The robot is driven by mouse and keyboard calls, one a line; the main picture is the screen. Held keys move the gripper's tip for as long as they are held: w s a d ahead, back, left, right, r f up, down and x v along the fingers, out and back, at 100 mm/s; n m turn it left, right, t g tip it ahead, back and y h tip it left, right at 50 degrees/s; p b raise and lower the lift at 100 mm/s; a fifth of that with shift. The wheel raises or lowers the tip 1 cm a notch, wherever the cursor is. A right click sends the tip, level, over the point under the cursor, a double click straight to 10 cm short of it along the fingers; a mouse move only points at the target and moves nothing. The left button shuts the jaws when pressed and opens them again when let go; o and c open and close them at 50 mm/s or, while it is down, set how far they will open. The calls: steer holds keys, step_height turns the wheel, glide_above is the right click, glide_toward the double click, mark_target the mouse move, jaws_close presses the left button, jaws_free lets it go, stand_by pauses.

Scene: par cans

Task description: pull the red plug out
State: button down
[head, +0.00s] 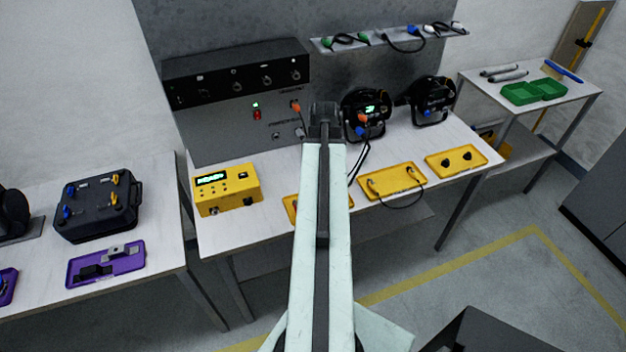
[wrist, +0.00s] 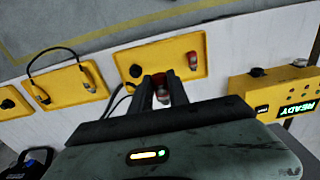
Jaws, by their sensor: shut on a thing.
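My gripper (head: 323,108) is in front of the wall panel, near the back of the table in the head view; its fingers hide what they hold there. In the wrist view my gripper (wrist: 160,80) is shut on a red plug (wrist: 162,95), of which a red part and a grey metal part show between the dark fingers. Whether this plug sits in a socket is hidden by the fingers and the wrist. A yellow tray (wrist: 168,49) shows beyond the fingertips, with a second red-and-silver connector (wrist: 193,60) at one side.
The grey panel (head: 230,140) carries an orange plug (head: 296,105) with a cable. Black par cans (head: 430,112) stand to the right. A yellow box (head: 240,187) with a display is at the left. Other yellow trays (head: 402,178) line the front edge.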

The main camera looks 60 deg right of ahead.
steer(key=f+b, duration=0.4)
steer(key=w+f+b, duration=0.1)
steer(key=f+b, duration=0.4)
steer(key=d+f+b, duration=0.1)
steer(key=f+b, duration=0.4)
steer(key=shift+w+d+f, duration=0.1)
steer(key=shift+w, duration=0.15)
steer(key=c, duration=1.2)
jaws_free()
step_height(320, 180, up, 8)
steer(key=p, duration=0.8)
steer(key=shift+s, duration=0.1)
